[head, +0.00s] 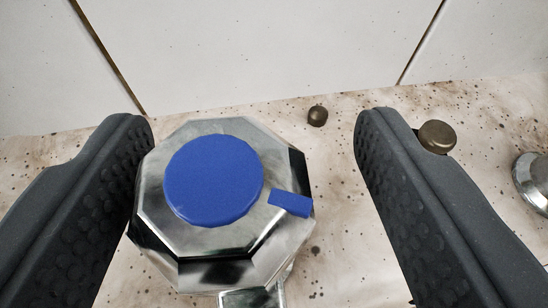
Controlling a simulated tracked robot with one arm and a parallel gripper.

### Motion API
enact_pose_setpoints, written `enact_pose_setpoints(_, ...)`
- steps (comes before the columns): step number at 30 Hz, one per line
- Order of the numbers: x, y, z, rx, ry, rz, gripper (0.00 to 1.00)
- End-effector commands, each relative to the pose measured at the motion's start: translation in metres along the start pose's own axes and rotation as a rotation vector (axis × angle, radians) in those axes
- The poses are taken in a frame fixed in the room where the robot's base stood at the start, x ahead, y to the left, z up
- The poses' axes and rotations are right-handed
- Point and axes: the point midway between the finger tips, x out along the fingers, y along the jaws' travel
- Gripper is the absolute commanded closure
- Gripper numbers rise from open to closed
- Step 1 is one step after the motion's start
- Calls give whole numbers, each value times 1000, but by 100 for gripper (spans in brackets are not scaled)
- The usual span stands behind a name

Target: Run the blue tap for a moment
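The blue tap (220,240) is a shiny metal octagonal knob with a round blue disc (213,180) on its top and a small blue mark (290,204) at its right edge. A piece of metal, perhaps its spout, shows below the knob at the bottom edge of the picture. My gripper (250,135) is open, with one dark grey padded finger on each side of the knob. The left finger is very close to the knob's left side; I cannot tell whether it touches. A clear gap lies between the knob and the right finger. Nothing is held.
A speckled stone surface (335,210) lies around the tap. White wall panels (260,50) with dark joints stand behind. A small brown knob (317,116) sits near the wall, and a larger brass one (437,136) is by the right finger. A metal fitting (534,183) is cut off at the right edge.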

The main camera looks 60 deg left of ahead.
Motion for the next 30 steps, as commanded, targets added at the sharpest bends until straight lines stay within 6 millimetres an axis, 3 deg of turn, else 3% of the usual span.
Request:
enact_pose_setpoints(11, -11, -2, 0, -4, -2, -4, 38)
enact_pose_setpoints(30, -86, 2, 1, -2, -2, 1, 38)
